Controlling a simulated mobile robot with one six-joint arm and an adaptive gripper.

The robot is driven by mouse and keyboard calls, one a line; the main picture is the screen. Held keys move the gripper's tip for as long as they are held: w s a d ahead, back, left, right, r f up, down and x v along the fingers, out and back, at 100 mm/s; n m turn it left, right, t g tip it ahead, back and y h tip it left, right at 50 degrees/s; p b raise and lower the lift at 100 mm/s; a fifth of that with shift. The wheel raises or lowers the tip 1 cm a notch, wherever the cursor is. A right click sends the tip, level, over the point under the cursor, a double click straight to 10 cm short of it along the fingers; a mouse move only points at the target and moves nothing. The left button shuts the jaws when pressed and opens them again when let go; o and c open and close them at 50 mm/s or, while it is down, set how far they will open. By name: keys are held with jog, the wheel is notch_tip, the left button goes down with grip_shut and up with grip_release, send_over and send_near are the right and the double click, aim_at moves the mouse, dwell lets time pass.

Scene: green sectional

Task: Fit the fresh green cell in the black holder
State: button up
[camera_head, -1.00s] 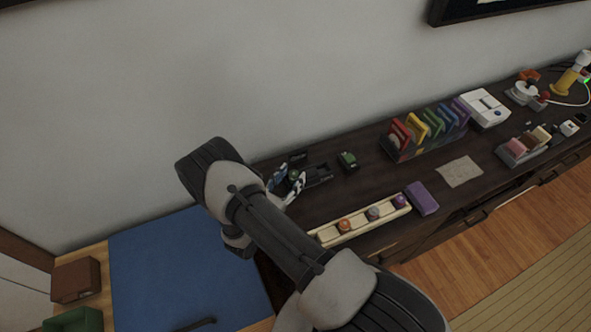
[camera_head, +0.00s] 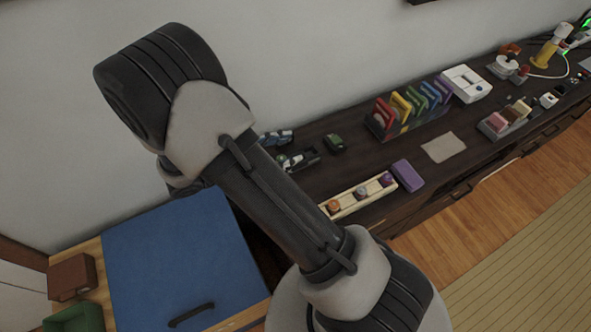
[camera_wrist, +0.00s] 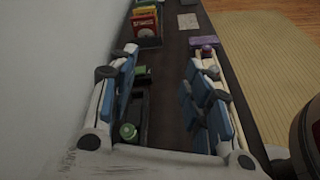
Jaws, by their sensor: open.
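The black holder (camera_wrist: 138,104) lies beneath my gripper in the wrist view, near the wall side of the dark counter. A green round-topped cell (camera_wrist: 128,131) sits at its near end, apparently upright in it; how deep it sits I cannot tell. My gripper (camera_wrist: 168,92) is open and empty, its blue-padded fingers wide apart. The cell shows beside the left finger, with no clear contact. In the head view my gripper (camera_head: 284,149) shows partly behind my own arm, over the holder (camera_head: 306,157). A green block (camera_head: 335,142) stands just beyond the holder.
A cream rack (camera_head: 349,202) holds orange, grey and purple cells along the counter's front edge, with a purple block (camera_head: 408,175) at its end. Colored upright cases (camera_head: 412,106) stand farther back. The wall runs close behind. A blue panel (camera_head: 180,260) lies at left.

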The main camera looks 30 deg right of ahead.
jog(key=s+r+m+g+y, duration=0.3)
jog(key=s+r+m+y, duration=0.45)
jog(key=s+r, duration=0.4)
jog(key=s+a+r+m+t+y, duration=0.6)
jog(key=r+m+t+y, duration=0.1)
jog(key=r, duration=0.1)
jog(key=shift+s, duration=0.4)
jog(key=shift+d+f, duration=0.1)
jog(key=shift+d, duration=0.05)
